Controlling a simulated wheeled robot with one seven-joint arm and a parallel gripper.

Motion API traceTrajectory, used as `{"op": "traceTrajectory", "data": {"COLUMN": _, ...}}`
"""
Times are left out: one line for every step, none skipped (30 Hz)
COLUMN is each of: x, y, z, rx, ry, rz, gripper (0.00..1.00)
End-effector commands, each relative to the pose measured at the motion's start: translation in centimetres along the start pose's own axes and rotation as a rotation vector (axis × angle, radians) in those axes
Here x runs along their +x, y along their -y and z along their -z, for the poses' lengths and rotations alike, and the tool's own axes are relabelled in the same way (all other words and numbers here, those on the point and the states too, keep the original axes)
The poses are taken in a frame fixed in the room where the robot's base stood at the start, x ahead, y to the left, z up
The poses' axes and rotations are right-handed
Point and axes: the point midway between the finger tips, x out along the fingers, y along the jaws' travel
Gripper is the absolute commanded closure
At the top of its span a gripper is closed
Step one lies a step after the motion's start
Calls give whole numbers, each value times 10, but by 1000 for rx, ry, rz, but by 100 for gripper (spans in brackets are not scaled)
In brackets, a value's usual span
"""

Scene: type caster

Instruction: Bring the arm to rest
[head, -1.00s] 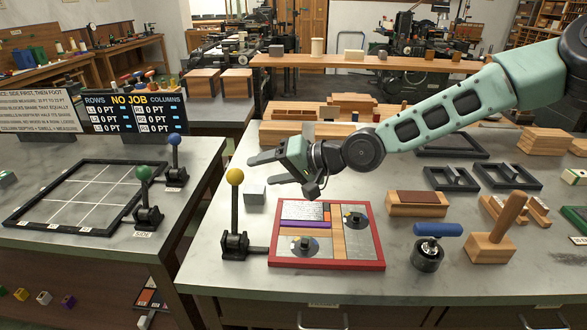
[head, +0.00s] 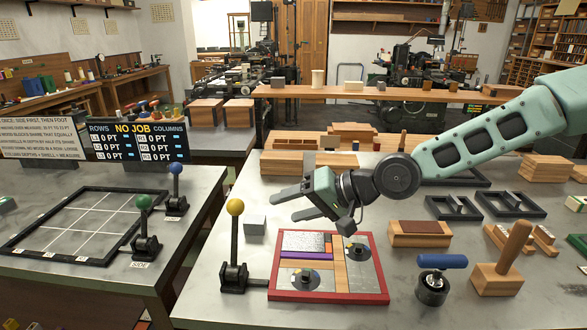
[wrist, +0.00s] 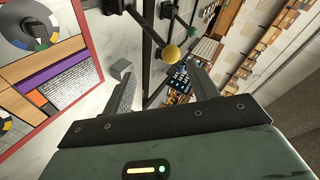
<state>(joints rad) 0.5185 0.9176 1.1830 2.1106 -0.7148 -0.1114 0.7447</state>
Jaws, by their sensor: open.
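My gripper (head: 283,206) is open and empty, held in the air above the back of the right table, pointing left. My green arm reaches in from the right. Below and in front of the gripper lies a red-framed tray (head: 330,298) with coloured and grey blocks and two round dials. In the wrist view, both fingers (wrist: 158,88) are spread with nothing between them touching. The tray (wrist: 98,68) shows at the left of that view.
A yellow-knobbed lever (head: 235,208) stands left of the tray, near the gripper. A small grey cube (head: 254,225) sits behind it. A blue-handled roller (head: 440,262) and a wooden stamp (head: 500,277) stand right of the tray. A black gridded frame (head: 60,188) lies on the left table.

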Motion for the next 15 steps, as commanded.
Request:
{"op": "traceTrajectory", "data": {"x": 5, "y": 0, "z": -21, "rx": -44, "ry": 54, "rz": -54, "gripper": 41}}
{"op": "traceTrajectory", "data": {"x": 6, "y": -3, "z": -34, "rx": -70, "ry": 89, "rz": -94, "gripper": 41}}
{"op": "traceTrajectory", "data": {"x": 7, "y": -7, "z": -53, "rx": -109, "ry": 140, "rz": -153, "gripper": 41}}
{"op": "traceTrajectory", "data": {"x": 6, "y": -11, "z": -67, "rx": -139, "ry": 180, "rz": -200, "gripper": 41}}
{"op": "traceTrajectory", "data": {"x": 3, "y": -14, "z": -81, "rx": -171, "ry": 220, "rz": -249, "gripper": 41}}
{"op": "traceTrajectory", "data": {"x": -3, "y": -20, "z": -97, "rx": -212, "ry": 269, "rz": -312, "gripper": 41}}
{"op": "traceTrajectory", "data": {"x": -8, "y": -23, "z": -109, "rx": -241, "ry": 305, "rz": -358, "gripper": 41}}
{"op": "traceTrajectory", "data": {"x": -15, "y": -26, "z": -120, "rx": -268, "ry": 338, "rz": -403, "gripper": 41}}
{"op": "traceTrajectory", "data": {"x": -24, "y": -29, "z": -132, "rx": -301, "ry": 379, "rz": -457, "gripper": 41}}
{"op": "traceTrajectory", "data": {"x": -33, "y": -30, "z": -141, "rx": -325, "ry": 408, "rz": -498, "gripper": 41}}
{"op": "traceTrajectory", "data": {"x": -42, "y": -31, "z": -149, "rx": -347, "ry": 434, "rz": -536, "gripper": 41}}
{"op": "traceTrajectory", "data": {"x": -54, "y": -32, "z": -159, "rx": -373, "ry": 468, "rz": -583, "gripper": 41}}
{"op": "traceTrajectory", "data": {"x": -64, "y": -31, "z": -166, "rx": -392, "ry": 491, "rz": -615, "gripper": 41}}
{"op": "traceTrajectory", "data": {"x": -74, "y": -30, "z": -172, "rx": -408, "ry": 513, "rz": -645, "gripper": 41}}
{"op": "traceTrajectory", "data": {"x": -88, "y": -29, "z": -181, "rx": -424, "ry": 539, "rz": -682, "gripper": 41}}
